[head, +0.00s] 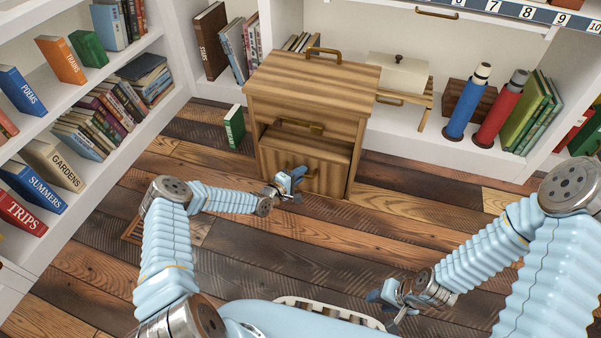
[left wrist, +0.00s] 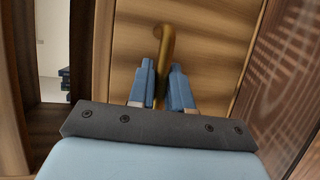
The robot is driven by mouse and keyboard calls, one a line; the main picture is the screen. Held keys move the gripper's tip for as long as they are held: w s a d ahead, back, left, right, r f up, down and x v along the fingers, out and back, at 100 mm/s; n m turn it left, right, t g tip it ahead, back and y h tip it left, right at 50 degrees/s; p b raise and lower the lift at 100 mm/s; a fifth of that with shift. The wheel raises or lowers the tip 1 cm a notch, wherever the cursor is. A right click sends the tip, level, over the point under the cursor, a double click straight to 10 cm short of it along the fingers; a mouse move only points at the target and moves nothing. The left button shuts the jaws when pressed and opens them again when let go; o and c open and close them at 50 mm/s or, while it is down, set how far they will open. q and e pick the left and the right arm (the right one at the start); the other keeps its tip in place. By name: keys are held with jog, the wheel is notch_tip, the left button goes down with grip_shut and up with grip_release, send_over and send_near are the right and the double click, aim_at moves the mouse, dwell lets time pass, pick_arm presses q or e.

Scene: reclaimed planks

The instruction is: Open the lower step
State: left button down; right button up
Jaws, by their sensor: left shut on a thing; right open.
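The wooden step cabinet (head: 318,82) stands on the floor at the centre of the head view. Its lower step (head: 332,174) is a striped wooden front set low between the side panels. A brass handle (left wrist: 167,45) on a wooden face shows in the left wrist view. My left gripper (head: 294,180) is at the lower front of the cabinet, and it also shows in the left wrist view (left wrist: 161,88), shut on this handle. The gripper hides part of the handle. My right gripper (head: 393,304) is open and empty, low over the floor and away from the cabinet.
A green book (head: 234,126) stands on the floor left of the cabinet. Bookshelves (head: 122,74) line the left. A low shelf at right holds a blue bottle (head: 466,103) and a red bottle (head: 500,109). The plank floor (head: 240,262) before the cabinet is clear.

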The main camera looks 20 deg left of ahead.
pick_arm(q)
jog(key=s+p, duration=0.2)
jog(key=s, duration=1.6)
jog(key=shift+s+a, duration=0.3)
jog(key=shift+s, duration=0.05)
jog(key=c, duration=1.4)
grip_release()
jog(key=shift+a, duration=0.1)
jog(key=v, duration=1.3)
jog(key=shift+s, duration=0.35)
jog(key=shift+a+r, duration=0.1)
jog(key=shift+a, duration=0.05)
